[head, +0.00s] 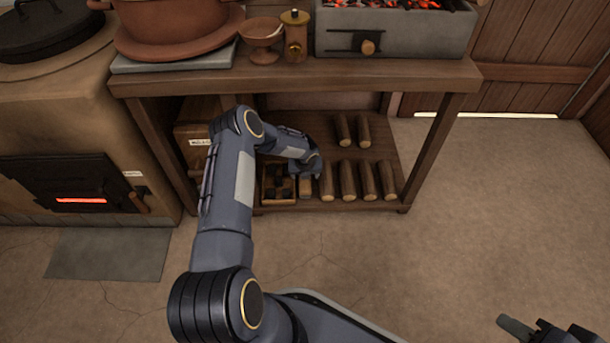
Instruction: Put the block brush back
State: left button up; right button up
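No block brush can be made out for certain. A small brown block-like piece (305,187) shows on the low shelf just below my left gripper (306,172), between a small wooden box and the logs; I cannot tell if it is the brush. My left arm reaches in under the table. Its wrist hides the fingers, so whether they are open, or hold anything, does not show. My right gripper (548,329) is at the bottom right corner, partly cut off, its fingers apart and empty over the floor.
The wooden box (279,201) with dark pieces stands beside several logs (348,181) on the low shelf (300,123). The tabletop (290,78) above carries a brazier (392,35), a clay bowl (262,33) and a pot. A stove (75,140) stands left. The right floor is clear.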

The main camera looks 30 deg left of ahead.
pick_arm(q)
jog(key=p+v, duration=0.3)
jog(key=v, duration=0.6)
jog(key=shift+r, duration=0.3)
